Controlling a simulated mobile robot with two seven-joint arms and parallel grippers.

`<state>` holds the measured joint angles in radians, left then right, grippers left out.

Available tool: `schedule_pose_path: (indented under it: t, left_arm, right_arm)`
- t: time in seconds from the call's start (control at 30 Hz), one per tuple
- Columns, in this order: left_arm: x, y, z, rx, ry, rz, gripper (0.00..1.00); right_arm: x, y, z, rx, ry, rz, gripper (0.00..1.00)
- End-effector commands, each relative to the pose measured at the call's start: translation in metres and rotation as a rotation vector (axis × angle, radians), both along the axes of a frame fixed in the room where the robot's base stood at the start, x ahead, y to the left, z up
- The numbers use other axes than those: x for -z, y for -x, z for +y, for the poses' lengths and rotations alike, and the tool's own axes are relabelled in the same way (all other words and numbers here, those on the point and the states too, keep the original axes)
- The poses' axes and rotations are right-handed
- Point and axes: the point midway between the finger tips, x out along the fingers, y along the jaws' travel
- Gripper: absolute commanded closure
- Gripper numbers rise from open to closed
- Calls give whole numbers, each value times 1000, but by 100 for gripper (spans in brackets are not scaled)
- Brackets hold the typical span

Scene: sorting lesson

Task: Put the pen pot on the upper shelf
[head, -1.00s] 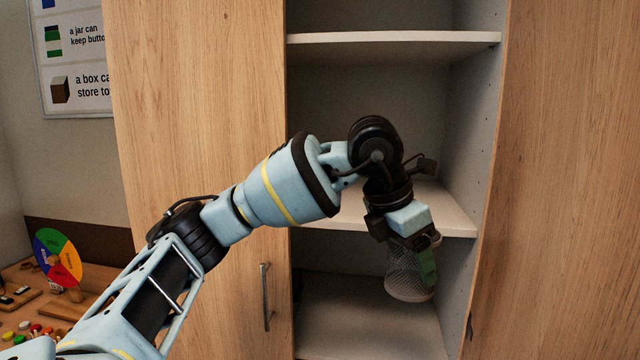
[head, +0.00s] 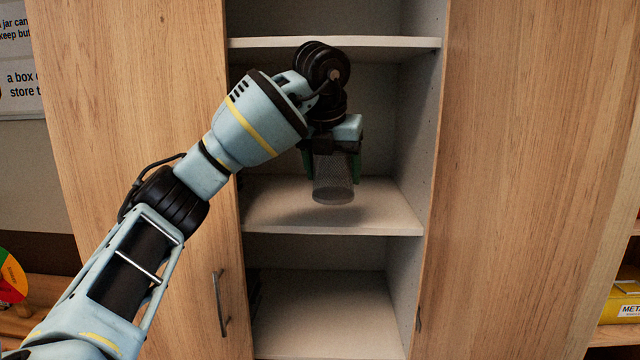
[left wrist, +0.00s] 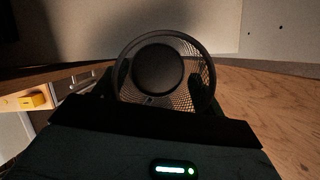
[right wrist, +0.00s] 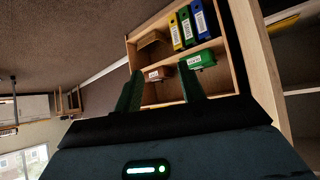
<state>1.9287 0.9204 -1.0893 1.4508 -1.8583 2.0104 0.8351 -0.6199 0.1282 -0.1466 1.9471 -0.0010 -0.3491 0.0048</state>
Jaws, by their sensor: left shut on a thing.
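The pen pot (head: 333,186) is a dark wire-mesh cup. My left gripper (head: 331,168) is shut on it, with green fingers on either side, and holds it nearly upright inside the open cupboard. It hangs above the pale middle shelf board (head: 385,212), apart from it, with a shadow on the board below. A higher shelf board (head: 390,43) is above the gripper. In the left wrist view, I look down into the pot's round rim and dark bottom (left wrist: 158,68). My right gripper (right wrist: 160,90) shows only in its own wrist view, open and empty.
Wooden doors stand left (head: 140,120) and right (head: 530,180) of the cupboard opening; the left one has a metal handle (head: 220,303). The middle board looks bare around the pot. The right wrist view shows a bookcase (right wrist: 133,58) with several coloured binders (right wrist: 185,27).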

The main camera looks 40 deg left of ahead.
Motion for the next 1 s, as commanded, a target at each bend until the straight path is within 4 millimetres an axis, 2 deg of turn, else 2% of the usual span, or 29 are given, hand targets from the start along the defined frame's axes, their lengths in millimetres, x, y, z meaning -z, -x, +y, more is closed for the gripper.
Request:
schedule_pose_path:
  t: [0.2, 0.5, 1.0]
  left_arm:
    - [2, -29, 24, -1, 5, 4, 54]
    - [4, -65, 52, -1, 3, 6, 54]
    - [1, -102, 84, 0, 4, 1, 54]
  right_arm:
    - [-2, -2, 1, 0, -1, -5, 60]
    - [10, 9, 1, -1, -3, 27, 60]
    - [21, 18, 5, 5, -14, 55, 60]
